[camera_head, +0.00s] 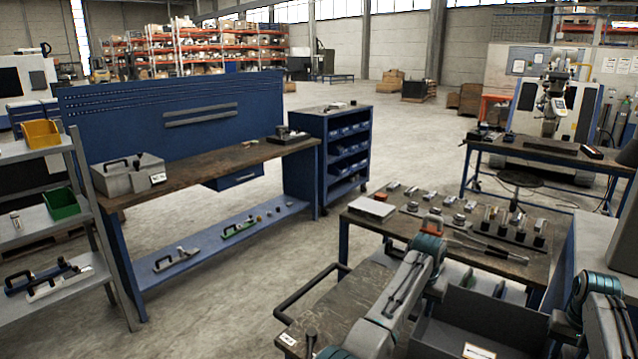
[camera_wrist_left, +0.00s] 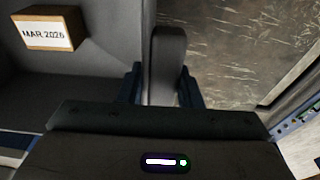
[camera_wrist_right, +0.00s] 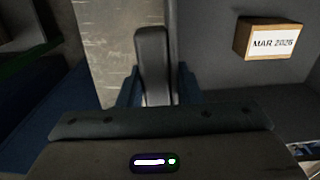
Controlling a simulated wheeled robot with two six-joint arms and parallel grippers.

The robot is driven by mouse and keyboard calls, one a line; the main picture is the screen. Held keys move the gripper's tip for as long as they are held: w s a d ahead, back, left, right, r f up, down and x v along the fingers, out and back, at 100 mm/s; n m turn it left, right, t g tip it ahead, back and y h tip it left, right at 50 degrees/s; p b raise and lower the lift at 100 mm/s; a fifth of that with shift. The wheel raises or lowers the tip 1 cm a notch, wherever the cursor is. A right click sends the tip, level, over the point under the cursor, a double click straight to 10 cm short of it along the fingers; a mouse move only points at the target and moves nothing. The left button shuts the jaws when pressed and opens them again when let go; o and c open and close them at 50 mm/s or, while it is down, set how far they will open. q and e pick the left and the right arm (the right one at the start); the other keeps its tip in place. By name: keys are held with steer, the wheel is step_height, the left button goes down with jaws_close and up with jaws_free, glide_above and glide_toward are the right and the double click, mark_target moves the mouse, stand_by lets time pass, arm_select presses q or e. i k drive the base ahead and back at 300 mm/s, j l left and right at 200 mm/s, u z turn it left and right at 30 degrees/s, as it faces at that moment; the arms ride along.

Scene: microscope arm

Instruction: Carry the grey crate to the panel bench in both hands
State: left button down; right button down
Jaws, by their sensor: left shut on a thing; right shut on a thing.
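The grey crate (camera_head: 500,315) is low at the right in the head view, its lower part cut off by the frame. It is open-topped and holds a small box (camera_head: 478,351) labelled MAR 2026. My left gripper (camera_wrist_left: 162,88) is shut on one grey handle or rim of the crate. My right gripper (camera_wrist_right: 158,88) is shut on a like part at the opposite side. In the head view both jaws are mostly hidden by my arms. I cannot tell whether the crate is lifted or resting. The panel bench (camera_head: 215,165) stands at the left with a blue upright panel.
A grey box (camera_head: 128,175) stands on the panel bench's left end; its middle top is clear. A dark worn trolley top (camera_head: 335,318) with a black handle is left of the crate. A tool table (camera_head: 365,222) stands beyond it. Open floor (camera_head: 255,270) lies between.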

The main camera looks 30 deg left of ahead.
mark_target(227, 158)
steer(key=i+j, duration=0.1)
steer(key=j, duration=0.4)
steer(key=i+j+u, duration=0.1)
steer(key=j, duration=0.35)
steer(key=i+j+u, duration=0.1)
steer(key=j, duration=0.4)
steer(key=i+j+u, duration=0.1)
steer(key=j, duration=0.35)
steer(key=i+j+u, duration=0.1)
steer(key=j, duration=0.3)
steer(key=i+j+u, duration=0.1)
steer(key=j, duration=0.3)
steer(key=i+j+u, duration=0.1)
steer(key=j, duration=0.3)
steer(key=i+j+u, duration=0.1)
steer(key=i+j, duration=0.15)
steer(key=j, duration=0.15)
steer(key=i+j+u, duration=0.2)
steer(key=i+j, duration=0.15)
steer(key=i+j+u, duration=0.2)
steer(key=i, duration=0.25)
steer(key=i+l+u, duration=0.1)
steer(key=i+l, duration=0.2)
steer(key=i, duration=0.15)
steer(key=i+l+u, duration=0.1)
steer(key=i+l, duration=0.25)
steer(key=i, duration=1.3)
